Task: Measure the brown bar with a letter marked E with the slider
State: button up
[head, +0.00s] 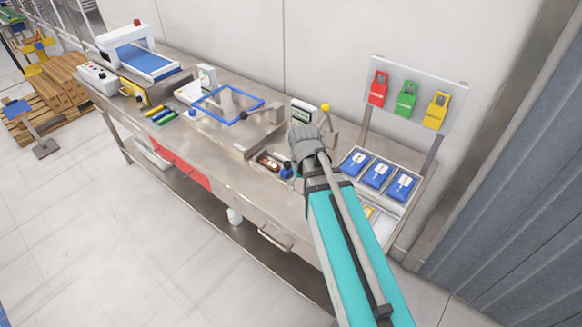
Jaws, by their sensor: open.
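My gripper (306,143) is over the right half of the steel bench, seen from behind; its fingers are bunched together in the picture and I see nothing held in them. A small brown bar (268,161) lies on the bench just left of my gripper, at a low metal device. Its letter is too small to read. A blue knob (286,171), perhaps part of the slider, shows right beside the bar, close to my gripper. A white display unit (302,112) stands behind my gripper. My wrist and arm hide part of this device.
Blue packs (376,175) lie in trays at the right, below a board with red, green and yellow tags (406,98). A blue frame (228,103) and several coloured bars (160,114) lie further left. A blue-belted machine (148,62) stands at the far left end.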

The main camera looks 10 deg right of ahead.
notch_tip(320, 180, up, 5)
jog(key=n+p, duration=0.2)
jog(key=p, duration=0.2)
send_over(288, 163)
jog(key=shift+a+f, duration=0.1)
jog(key=shift+f, duration=0.1)
jog(key=shift+f, duration=0.1)
notch_tip(288, 163, down, 14)
jog(key=b, duration=1.3)
jog(key=shift+r+b, duration=0.2)
jog(key=shift+b, duration=0.2)
